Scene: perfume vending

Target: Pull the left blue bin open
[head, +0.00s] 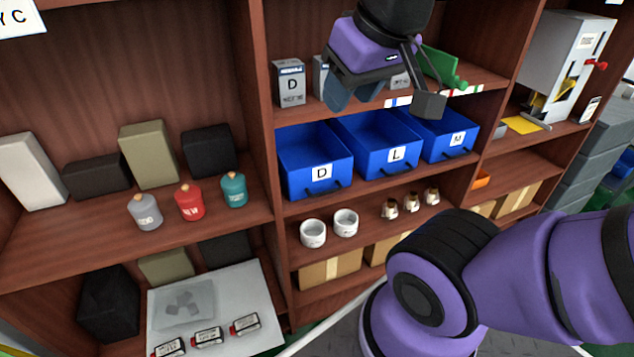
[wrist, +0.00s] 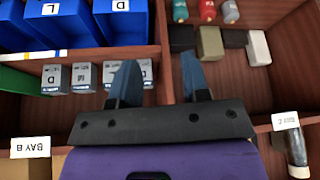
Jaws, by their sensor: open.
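The left blue bin (head: 298,178), labelled D, sits in the middle shelf bay, with a dark handle at its front. My gripper (head: 351,98) is open and empty, above the bins at the height of the upper shelf. In the wrist view its two fingers (wrist: 160,68) stand apart with nothing between them. It is apart from the bin and its handle.
Blue bins L (head: 374,165) and M (head: 447,148) stand to the right. Small boxes, one labelled D (head: 290,88), and a green object (head: 442,68) are on the shelf above. White cups (head: 313,234) stand below. A wooden upright (head: 262,110) borders the bay at left.

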